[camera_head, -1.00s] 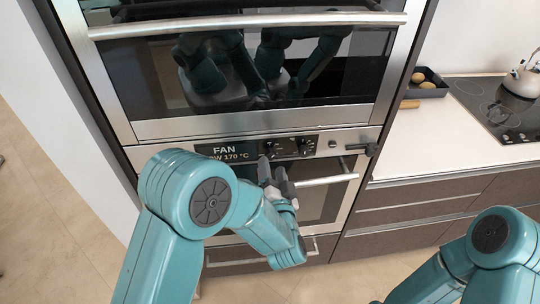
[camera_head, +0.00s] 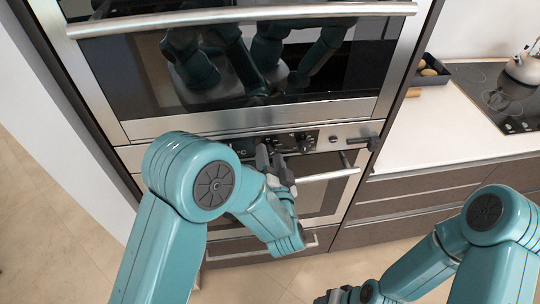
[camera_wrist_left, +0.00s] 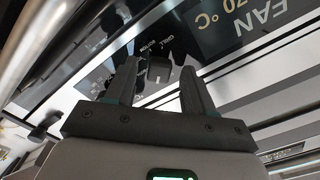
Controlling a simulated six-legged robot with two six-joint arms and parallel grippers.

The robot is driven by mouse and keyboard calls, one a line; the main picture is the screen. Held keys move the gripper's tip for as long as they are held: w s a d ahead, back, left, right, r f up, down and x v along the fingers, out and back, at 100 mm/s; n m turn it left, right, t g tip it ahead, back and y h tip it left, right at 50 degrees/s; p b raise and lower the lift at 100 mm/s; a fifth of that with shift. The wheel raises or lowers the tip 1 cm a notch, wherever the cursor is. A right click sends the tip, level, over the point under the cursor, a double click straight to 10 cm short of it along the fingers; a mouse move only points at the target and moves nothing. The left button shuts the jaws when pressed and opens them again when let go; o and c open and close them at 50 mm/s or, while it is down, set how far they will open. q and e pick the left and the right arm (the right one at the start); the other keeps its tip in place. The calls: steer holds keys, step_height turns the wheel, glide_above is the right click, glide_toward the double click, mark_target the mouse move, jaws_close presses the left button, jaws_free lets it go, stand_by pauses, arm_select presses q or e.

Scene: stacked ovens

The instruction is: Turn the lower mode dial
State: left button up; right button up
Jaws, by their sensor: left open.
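The lower oven's control panel (camera_head: 322,138) runs below the upper oven's door. In the head view my left gripper (camera_head: 270,157) is at this panel and hides part of it. In the left wrist view a dark dial (camera_wrist_left: 158,70) with mode words such as "GRILL" beside it shows between the fingers of my left gripper (camera_wrist_left: 159,78). The fingers are open, one on each side of the dial; contact is not clear. A second dial (camera_head: 305,141) is to the right of my gripper. A dark end part of my right arm shows at the bottom edge, its jaws unclear.
The upper oven's long handle (camera_head: 250,17) is above. The lower oven's handle (camera_head: 328,175) sticks out just right of my left gripper. A display (camera_wrist_left: 235,25) reading "FAN" is beside the dial. A white counter (camera_head: 430,130) with a hob and kettle (camera_head: 523,66) stands right.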

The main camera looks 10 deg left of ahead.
arm_select(q)
steer(key=shift+w+f, duration=0.1)
jaws_close()
steer(key=shift+f+n+b, duration=0.1)
steer(key=shift+n+b, duration=0.2)
steer(key=shift+b, duration=0.25)
steer(key=n+b, duration=0.3)
steer(key=b, duration=0.1)
steer(key=n+b, duration=0.2)
steer(key=b, duration=0.2)
steer(key=shift+f+n+b, duration=0.2)
steer(key=shift+n+b, duration=0.2)
steer(key=shift+r+n+b, duration=0.2)
steer(key=shift+n+b, duration=1.1)
steer(key=shift+b, duration=0.25)
jaws_free()
steer(key=shift+r, duration=0.15)
